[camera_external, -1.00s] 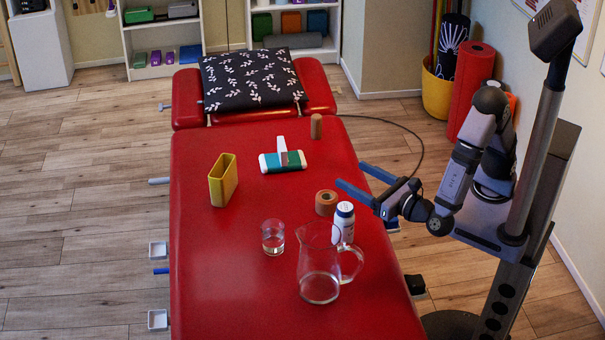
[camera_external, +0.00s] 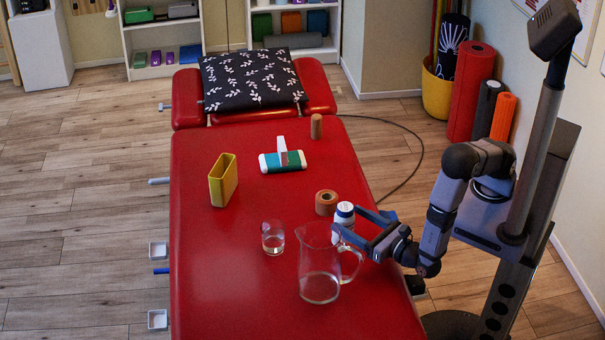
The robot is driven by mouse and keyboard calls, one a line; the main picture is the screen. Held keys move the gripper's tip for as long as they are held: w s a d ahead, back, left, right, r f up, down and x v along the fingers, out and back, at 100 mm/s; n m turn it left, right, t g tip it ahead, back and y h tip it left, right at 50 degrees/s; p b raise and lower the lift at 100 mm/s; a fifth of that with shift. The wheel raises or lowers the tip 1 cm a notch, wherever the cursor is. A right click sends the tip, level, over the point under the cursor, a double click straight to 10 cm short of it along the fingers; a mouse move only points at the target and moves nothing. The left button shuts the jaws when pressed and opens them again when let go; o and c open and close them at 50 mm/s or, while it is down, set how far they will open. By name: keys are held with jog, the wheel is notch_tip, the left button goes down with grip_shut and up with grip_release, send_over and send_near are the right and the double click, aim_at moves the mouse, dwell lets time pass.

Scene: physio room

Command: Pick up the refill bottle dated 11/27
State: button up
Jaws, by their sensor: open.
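A white bottle with a blue and white cap (camera_external: 344,210) stands upright on the red treatment table (camera_external: 235,285), toward its right side. No date can be read on it from here. My gripper (camera_external: 346,219) is open and low over the table's right edge, its fingers pointing left. One finger lies on the far side of the bottle and the other passes in front of its lower part, hiding some of it. I cannot tell whether either finger touches it.
A clear glass jug (camera_external: 319,275) stands just in front of the bottle, close to my near finger. A brown tape roll (camera_external: 326,202) sits right behind the bottle. A glass with some liquid (camera_external: 273,238) and a yellow holder (camera_external: 223,181) stand to the left. The table's front left is clear.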

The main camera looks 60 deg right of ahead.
jog(key=shift+w+d+p, duration=0.2)
jog(key=shift+w+p, duration=0.2)
jog(key=shift+w, duration=1.35)
jog(key=shift+w+d+p, duration=0.15)
jog(key=shift+w+p, duration=0.25)
jog(key=shift+w, duration=1.35)
jog(key=c, duration=1.3)
jog(key=shift+r, duration=0.2)
